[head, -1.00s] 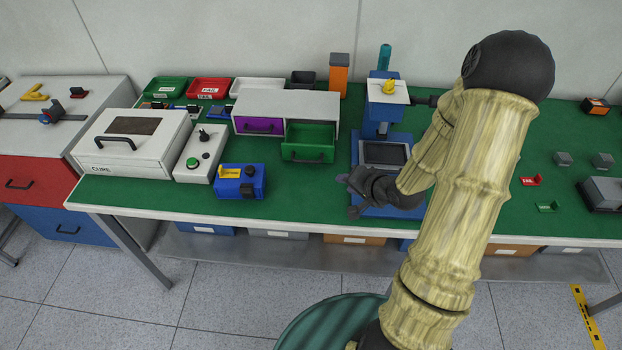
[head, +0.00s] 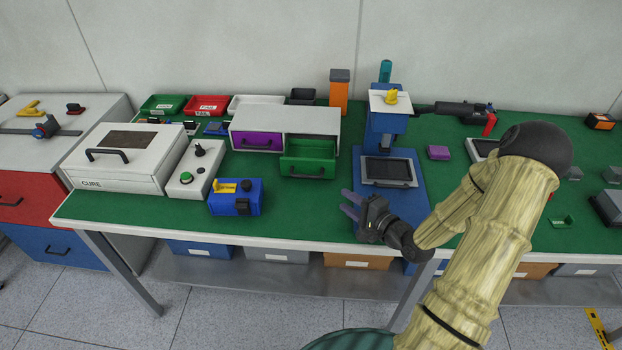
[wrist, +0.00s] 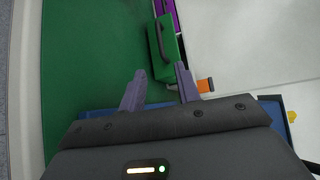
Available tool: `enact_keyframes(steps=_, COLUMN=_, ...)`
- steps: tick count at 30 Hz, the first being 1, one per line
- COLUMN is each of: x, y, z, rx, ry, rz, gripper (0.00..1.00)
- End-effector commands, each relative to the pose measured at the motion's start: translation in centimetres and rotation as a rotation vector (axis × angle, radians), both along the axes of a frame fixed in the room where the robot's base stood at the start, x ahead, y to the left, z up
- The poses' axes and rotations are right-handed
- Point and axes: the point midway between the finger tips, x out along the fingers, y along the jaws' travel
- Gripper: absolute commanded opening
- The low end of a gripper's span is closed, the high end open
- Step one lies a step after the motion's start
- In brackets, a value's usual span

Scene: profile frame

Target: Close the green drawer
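The green drawer (head: 307,165) is pulled out of the right half of a white two-drawer cabinet (head: 284,116) on the bench. Its dark handle is on its front face. It also shows in the wrist view (wrist: 163,42), ahead of my fingers. My gripper (head: 345,204) is in front of and to the right of the green drawer, over the front of the bench. In the wrist view its two purple fingers (wrist: 160,88) stand apart with nothing between them. They do not appear to touch the drawer.
The purple drawer (head: 258,138) beside it is shut. A blue press stand (head: 385,140) is right of the cabinet, close behind my gripper. A blue box (head: 236,198) and a control box (head: 188,170) stand to the left. Green bench surface is free before the drawer.

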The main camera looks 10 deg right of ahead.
Motion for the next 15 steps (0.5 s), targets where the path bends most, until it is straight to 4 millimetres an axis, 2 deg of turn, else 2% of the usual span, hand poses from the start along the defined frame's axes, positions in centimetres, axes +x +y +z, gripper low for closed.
enact_keyframes(steps=15, x=8.0, y=4.3, z=-1.4, rx=0.000, ry=-0.001, rz=0.003, gripper=0.33)
